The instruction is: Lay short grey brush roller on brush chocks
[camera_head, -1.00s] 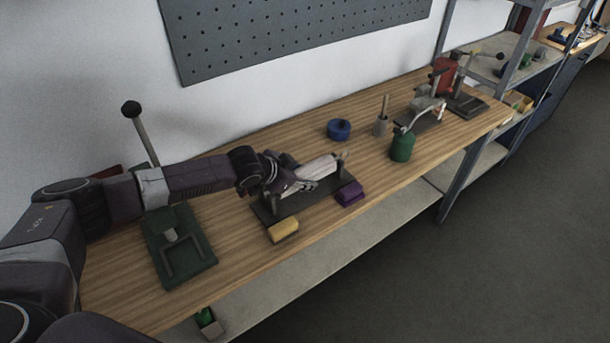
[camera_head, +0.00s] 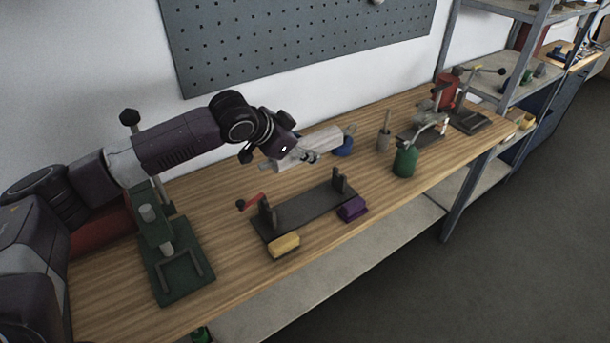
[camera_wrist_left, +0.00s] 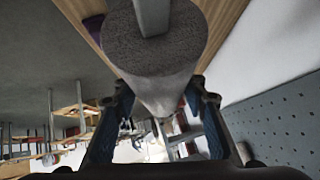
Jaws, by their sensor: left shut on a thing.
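My left gripper (camera_head: 306,157) is shut on the short grey brush roller (camera_head: 322,140) and holds it in the air above the back of the bench. In the left wrist view the roller (camera_wrist_left: 160,55) lies between the two fingers (camera_wrist_left: 160,108), with its end face and a flat shaft stub toward the camera. The brush chocks (camera_head: 305,211) stand empty on the bench, in front of and below the roller: a dark base plate with an upright at each end. A red-handled crank is at the left upright. My right gripper is out of view.
A yellow block (camera_head: 284,245) and a purple block (camera_head: 352,208) sit at the chocks' front edge. A green press-like fixture (camera_head: 178,262) stands to the left. A blue round item (camera_head: 343,147), a grey pot (camera_head: 384,140) and a green can (camera_head: 405,160) stand to the right.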

